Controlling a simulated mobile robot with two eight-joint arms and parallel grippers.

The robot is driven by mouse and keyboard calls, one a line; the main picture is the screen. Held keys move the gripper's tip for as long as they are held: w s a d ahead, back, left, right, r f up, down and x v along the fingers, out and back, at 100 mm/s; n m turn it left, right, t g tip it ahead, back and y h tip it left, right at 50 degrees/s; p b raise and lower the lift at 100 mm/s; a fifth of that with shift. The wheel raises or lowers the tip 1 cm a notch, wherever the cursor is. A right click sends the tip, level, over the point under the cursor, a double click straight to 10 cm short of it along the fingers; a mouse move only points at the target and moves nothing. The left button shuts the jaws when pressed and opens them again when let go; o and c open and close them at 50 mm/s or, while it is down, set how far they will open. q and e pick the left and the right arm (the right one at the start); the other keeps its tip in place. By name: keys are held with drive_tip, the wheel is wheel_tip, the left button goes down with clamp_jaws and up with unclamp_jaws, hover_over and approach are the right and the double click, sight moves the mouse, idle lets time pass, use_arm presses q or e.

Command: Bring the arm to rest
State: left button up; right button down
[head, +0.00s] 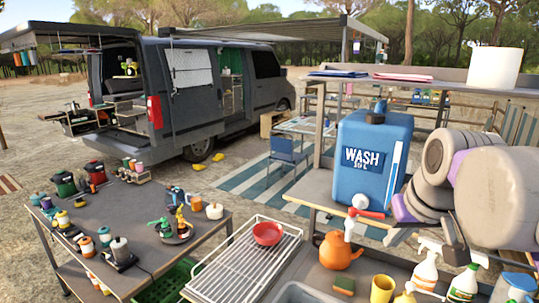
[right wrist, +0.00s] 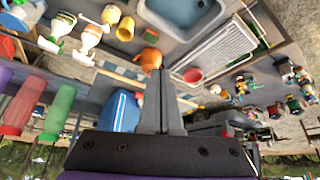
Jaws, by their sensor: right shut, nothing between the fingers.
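My right arm comes in from the right edge of the head view, folded beside the blue water container. Its gripper (head: 453,240) is partly hidden by the arm's own links, above the spray bottles. In the right wrist view the two fingers (right wrist: 162,75) are together, with nothing between them. They hang clear in front of the wash counter as far as I can tell. My left gripper is not in either view.
The blue WASH container (head: 375,160) stands close left of my right arm. An orange jug (head: 340,252), yellow cup (head: 382,289) and spray bottles (head: 426,270) are below. A rack (head: 235,272) holds a red bowl (head: 267,233). Shelf boards (head: 400,82) are above.

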drive_tip(key=s+a+f, duration=0.1)
drive_tip(key=s+f, duration=0.3)
drive_tip(key=f, duration=0.7)
drive_tip(key=s+a+f, duration=0.2)
drive_tip(key=s+f, duration=0.2)
drive_tip(key=f, duration=0.7)
drive_tip(key=s+a+f, duration=0.2)
drive_tip(key=s+f, duration=0.2)
drive_tip(key=f, duration=0.7)
drive_tip(key=shift+s+f+t, duration=0.3)
drive_tip(key=shift+s, duration=0.1)
